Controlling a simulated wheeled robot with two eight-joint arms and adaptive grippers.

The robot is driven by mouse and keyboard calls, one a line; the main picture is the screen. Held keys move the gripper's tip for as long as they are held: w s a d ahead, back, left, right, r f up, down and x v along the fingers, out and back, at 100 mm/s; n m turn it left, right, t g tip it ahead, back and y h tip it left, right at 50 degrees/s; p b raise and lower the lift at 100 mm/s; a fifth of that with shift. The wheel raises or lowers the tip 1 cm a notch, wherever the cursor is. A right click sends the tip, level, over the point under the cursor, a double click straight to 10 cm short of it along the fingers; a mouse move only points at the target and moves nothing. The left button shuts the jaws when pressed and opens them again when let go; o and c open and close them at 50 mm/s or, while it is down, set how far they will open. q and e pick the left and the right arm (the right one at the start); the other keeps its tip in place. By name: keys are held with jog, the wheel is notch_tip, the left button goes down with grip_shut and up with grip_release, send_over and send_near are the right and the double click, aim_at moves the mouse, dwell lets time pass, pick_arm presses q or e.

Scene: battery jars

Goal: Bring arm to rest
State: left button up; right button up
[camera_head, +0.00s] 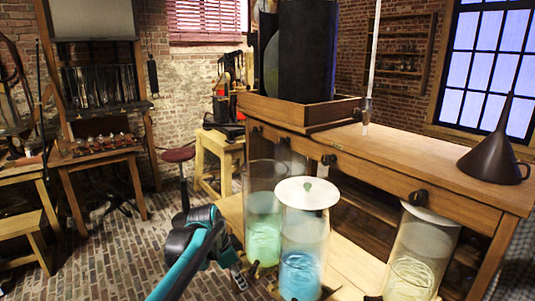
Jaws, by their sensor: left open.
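My left arm (190,255), teal and black, comes in at the bottom, left of the jars. Its gripper (240,279) is small in the picture, open, and low beside the green jar; I cannot tell whether it touches anything. The glass jar with green liquid (264,225) stands at the left, with no lid visible. The jar with blue liquid (300,255) stands in front of it under a white lid (307,193) with a green knob. My right gripper is not in view.
A wooden table (430,165) stands behind the jars, bearing a wooden tray (300,112) with a dark cylinder (306,50) and a dark funnel (494,155). A red stool (179,155) and a workbench (100,152) stand left. The brick floor (110,250) at left is clear.

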pick_arm(q)
jog(key=s+a+r+n+t+y, duration=0.1)
jog(key=s+a+n, duration=0.2)
jog(key=s, duration=0.4)
jog(key=s+a+r+n+t, duration=0.1)
jog(key=s+a+r+n, duration=0.15)
jog(key=s, duration=0.35)
jog(key=s+a+f+n+t+y, duration=0.1)
jog(key=s+a+f+n+t, duration=0.2)
jog(key=s, duration=0.9)
notch_tip(320, 180, down, 3)
jog(key=n, duration=0.4)
jog(key=shift+s+a+f+y, duration=0.2)
jog(key=shift+a+y, duration=0.15)
jog(key=shift+y, duration=0.05)
